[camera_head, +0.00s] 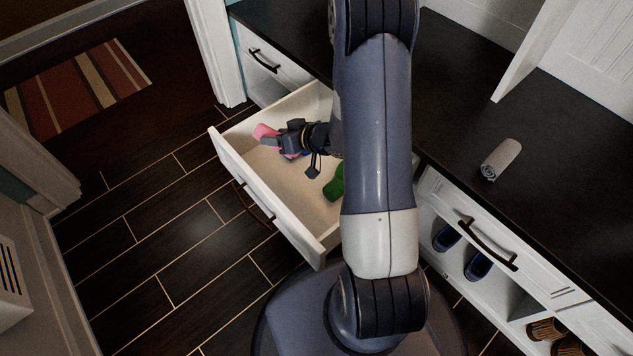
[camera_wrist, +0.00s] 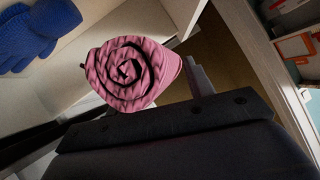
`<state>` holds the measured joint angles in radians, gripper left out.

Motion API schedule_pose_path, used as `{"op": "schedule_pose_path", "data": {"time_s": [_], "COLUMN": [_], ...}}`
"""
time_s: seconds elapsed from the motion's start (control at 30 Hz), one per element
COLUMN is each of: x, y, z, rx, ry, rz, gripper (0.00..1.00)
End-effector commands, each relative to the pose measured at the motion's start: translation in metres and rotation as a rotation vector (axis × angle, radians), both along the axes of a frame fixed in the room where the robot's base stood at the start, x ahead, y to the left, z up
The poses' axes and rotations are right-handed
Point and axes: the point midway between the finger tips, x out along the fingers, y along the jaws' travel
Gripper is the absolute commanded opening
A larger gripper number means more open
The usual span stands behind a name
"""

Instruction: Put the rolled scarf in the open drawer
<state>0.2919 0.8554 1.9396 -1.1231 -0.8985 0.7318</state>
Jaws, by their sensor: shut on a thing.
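My gripper (camera_head: 272,141) is over the open white drawer (camera_head: 262,198), shut on a pink rolled scarf (camera_head: 263,131). In the wrist view, the scarf (camera_wrist: 128,76) shows its spiral end close to the camera, with a dark jaw bar (camera_wrist: 170,122) below it. Whether the scarf touches the drawer floor is hard to tell. The fingers are partly hidden by the scarf and the gripper body.
In the drawer are a green item (camera_head: 335,183) and a blue knitted item (camera_wrist: 38,32). A grey roll (camera_head: 501,158) lies on the dark counter (camera_head: 450,110). Blue shoes (camera_head: 478,265) stand in a cubby below. Floor left of the drawer is clear.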

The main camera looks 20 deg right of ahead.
Motion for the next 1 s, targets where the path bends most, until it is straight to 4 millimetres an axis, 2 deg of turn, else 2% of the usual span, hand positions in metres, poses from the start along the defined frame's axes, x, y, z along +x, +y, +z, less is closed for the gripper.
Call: {"op": "schedule_pose_path", "data": {"time_s": [0.03, 0.1, 0.37, 0.63, 0.87, 1.0], "x": [-0.002, -0.006, -0.013, -0.014, -0.013, -0.013], "y": [-0.002, -0.002, -0.003, -0.002, -0.002, -0.002], "z": [-0.024, -0.039, -0.065, -0.113, -0.135, -0.157], "rx": [0.0, 0.0, -0.001, 0.001, -0.001, -0.001], "ry": [0.001, 0.001, -0.001, 0.001, 0.0, 0.0], "rz": [0.028, 0.066, 0.134, 0.135, 0.135, 0.135], "gripper": [0.25, 0.25, 0.25, 0.25, 0.25, 0.25]}}
